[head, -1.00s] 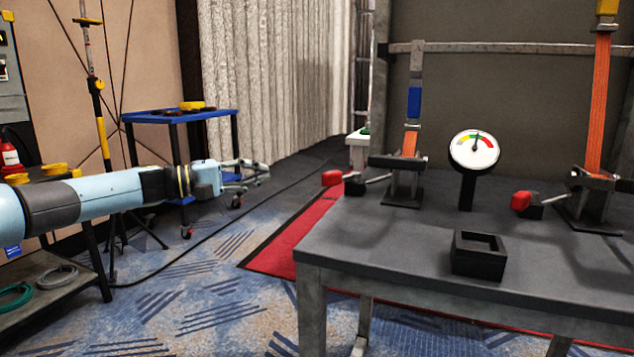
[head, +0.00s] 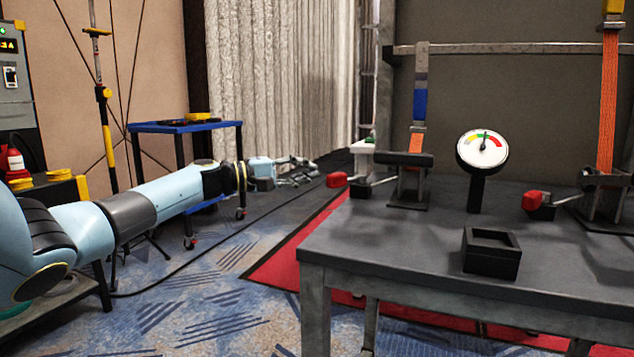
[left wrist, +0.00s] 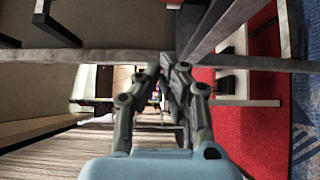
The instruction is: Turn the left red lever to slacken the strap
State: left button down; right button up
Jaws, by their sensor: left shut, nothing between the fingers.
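The left red lever (head: 337,180) is a red knob on a metal rod, sticking out to the left from the left ratchet (head: 405,178) on the table. The left strap (head: 417,143) shows orange and blue and runs up from that ratchet to the rail. My left gripper (head: 312,170) is shut and empty, a little left of the red knob and apart from it in the picture. In the left wrist view its fingers (left wrist: 165,75) are close together, and I cannot make out the lever there. My right gripper is not in view.
A dial gauge (head: 482,151) stands behind an open black box (head: 491,252) on the grey table (head: 400,260). A second red lever (head: 537,201) with an orange strap (head: 607,100) is at the right. A blue cart (head: 185,127) stands behind my left arm.

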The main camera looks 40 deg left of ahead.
aim_at(348, 178)
pick_arm(q)
jog(key=d, duration=0.2)
jog(key=s+d, duration=0.1)
jog(key=shift+s+d+p, duration=0.15)
jog(key=shift+d+p, duration=0.15)
jog(key=shift+d, duration=0.1)
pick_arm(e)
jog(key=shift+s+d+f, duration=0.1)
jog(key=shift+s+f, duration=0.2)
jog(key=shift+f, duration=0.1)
